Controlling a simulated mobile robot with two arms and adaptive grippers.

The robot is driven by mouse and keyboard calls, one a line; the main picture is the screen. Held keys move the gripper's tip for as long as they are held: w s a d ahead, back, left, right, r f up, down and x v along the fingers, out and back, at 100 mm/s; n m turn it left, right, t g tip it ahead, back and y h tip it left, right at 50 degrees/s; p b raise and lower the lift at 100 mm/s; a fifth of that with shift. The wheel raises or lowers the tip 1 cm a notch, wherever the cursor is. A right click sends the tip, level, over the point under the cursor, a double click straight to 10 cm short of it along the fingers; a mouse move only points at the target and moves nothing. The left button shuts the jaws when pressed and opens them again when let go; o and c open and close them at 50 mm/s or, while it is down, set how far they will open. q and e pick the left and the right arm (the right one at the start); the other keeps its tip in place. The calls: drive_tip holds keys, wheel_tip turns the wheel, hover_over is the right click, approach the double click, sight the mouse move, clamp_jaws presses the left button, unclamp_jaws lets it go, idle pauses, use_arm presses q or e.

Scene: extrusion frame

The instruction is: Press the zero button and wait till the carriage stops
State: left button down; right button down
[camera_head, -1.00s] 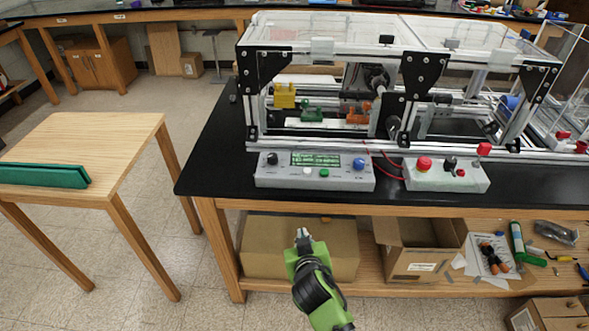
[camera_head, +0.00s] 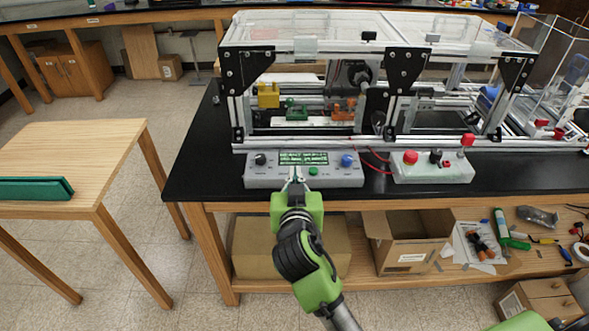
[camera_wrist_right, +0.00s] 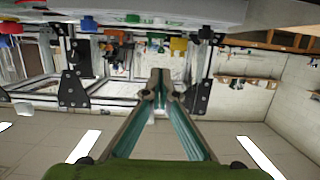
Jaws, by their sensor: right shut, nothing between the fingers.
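The grey control box (camera_head: 225,172) stands at the front edge of the black bench. It has a black knob (camera_head: 260,159), a lit display (camera_head: 303,158), a green button (camera_head: 313,171) and a blue knob (camera_head: 347,160). A white button (camera_wrist_right: 158,21) shows in the right wrist view; in the head view my gripper covers its place. My right gripper (camera_head: 295,179) is shut and empty, its tips at the box's front, left of the green button. I cannot tell whether they touch. Inside the extrusion frame (camera_head: 330,147) sit yellow, green and orange parts; which is the carriage is unclear.
A second box (camera_head: 432,174) with a red button (camera_head: 410,157) stands to the right, joined by red wires. A wooden table (camera_head: 80,150) with a green item is at left. Cardboard boxes (camera_head: 409,262) sit on the shelf below. Floor between table and bench is clear.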

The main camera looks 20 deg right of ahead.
drive_tip(key=p, duration=0.2)
hover_over(303, 170)
drive_tip(key=s+a, duration=0.3)
drive_tip(key=f, duration=0.2)
wheel_tip(303, 170, down, 3)
drive_tip(key=shift+w+a+p, duration=0.15)
drive_tip(key=shift+p, duration=0.15)
drive_tip(key=shift+f, duration=0.6)
drive_tip(key=shift+f, duration=0.1)
